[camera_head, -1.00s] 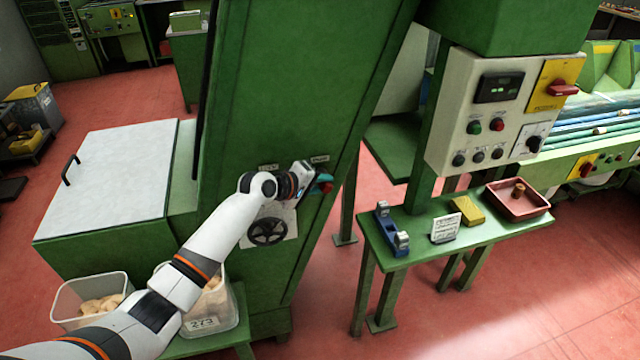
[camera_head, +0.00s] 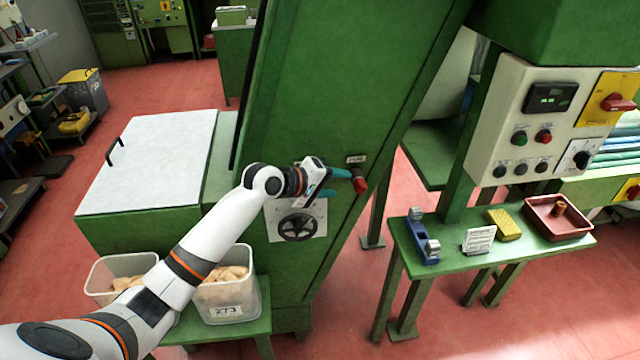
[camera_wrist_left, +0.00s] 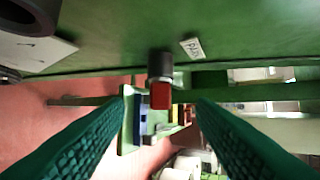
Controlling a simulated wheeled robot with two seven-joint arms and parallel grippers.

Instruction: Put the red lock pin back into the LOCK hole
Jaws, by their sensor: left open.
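The red lock pin (camera_head: 360,185) with its dark collar sticks out of the green machine face, under a small white label that seems to read PARK (camera_head: 356,159). My left gripper (camera_head: 337,183) is open and empty just left of the pin, its teal fingers pointing towards it. In the left wrist view the red pin end (camera_wrist_left: 160,96) shows in the gap between the two open fingertips (camera_wrist_left: 161,103), touching neither as far as I can see. The LOCK hole and its label are not visible; my left arm covers the area left of the pin. My right gripper is out of view.
A black handwheel (camera_head: 298,227) on a pale plate sits below my left wrist. Bins of corks (camera_head: 228,296) stand lower left. A green side table (camera_head: 440,268) at right holds a blue tool, a card, a yellow block and a red tray (camera_head: 557,224).

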